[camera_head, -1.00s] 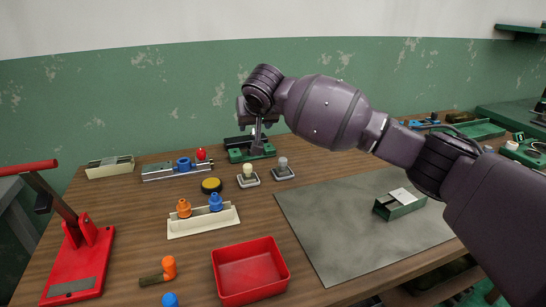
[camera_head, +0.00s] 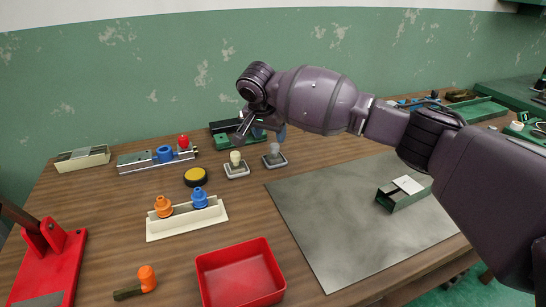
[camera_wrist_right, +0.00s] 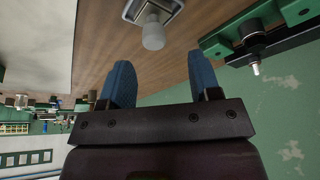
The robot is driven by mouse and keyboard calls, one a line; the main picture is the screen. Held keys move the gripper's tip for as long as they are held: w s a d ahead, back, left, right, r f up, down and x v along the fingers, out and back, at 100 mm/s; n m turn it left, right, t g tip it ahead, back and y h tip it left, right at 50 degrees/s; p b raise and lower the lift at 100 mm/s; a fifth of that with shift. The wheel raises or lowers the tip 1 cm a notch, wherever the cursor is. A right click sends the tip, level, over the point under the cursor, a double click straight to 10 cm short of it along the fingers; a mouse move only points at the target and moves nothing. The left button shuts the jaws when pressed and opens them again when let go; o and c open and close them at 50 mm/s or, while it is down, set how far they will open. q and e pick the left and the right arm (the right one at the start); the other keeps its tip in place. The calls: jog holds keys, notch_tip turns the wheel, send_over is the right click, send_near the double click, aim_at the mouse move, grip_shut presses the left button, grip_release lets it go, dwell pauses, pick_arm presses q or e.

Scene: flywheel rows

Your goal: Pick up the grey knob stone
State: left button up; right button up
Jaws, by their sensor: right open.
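The grey knob stone (camera_head: 275,150) is a small grey knob on a square plate with a pale rim, standing upright on the wooden table near the grey mat. In the right wrist view, the grey knob (camera_wrist_right: 153,30) shows beyond the fingertips, roughly midway between them. My right gripper (camera_head: 262,132) is above and just behind the knob in the head view, partly hidden by its own wrist. In the wrist view its blue fingers (camera_wrist_right: 162,76) are spread apart with nothing between them. My left gripper is in neither view.
A cream knob (camera_head: 236,160) stands on a similar plate just left. A green fixture (camera_head: 222,136) is behind, close to the gripper. A yellow disc (camera_head: 195,177), a red tray (camera_head: 240,275) and a grey mat (camera_head: 340,220) with a green box (camera_head: 405,198) lie around.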

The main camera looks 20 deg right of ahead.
jog(key=shift+w+d+f, duration=0.15)
jog(key=shift+w+f, duration=0.05)
jog(key=shift+f, duration=0.4)
jog(key=b+x, duration=0.1)
jog(key=x, duration=0.1)
jog(key=s+b+x, duration=0.1)
jog(key=x, duration=0.1)
jog(key=shift+w+d+f, duration=0.1)
jog(key=shift+f, duration=0.25)
jog(key=shift+w+d+f, duration=0.1)
jog(key=shift+f, duration=0.1)
jog(key=shift+r, duration=0.3)
jog(key=shift+c, duration=0.3)
jog(key=c, duration=0.9)
jog(key=shift+c, duration=0.3)
notch_tip(320, 180, up, 10)
jog(key=p, duration=0.2)
jog(key=shift+p, duration=0.35)
notch_tip(320, 180, up, 9)
jog(key=p, duration=0.2)
send_over(274, 145)
jog(key=shift+w+d+r, duration=0.1)
jog(key=shift+r, duration=0.35)
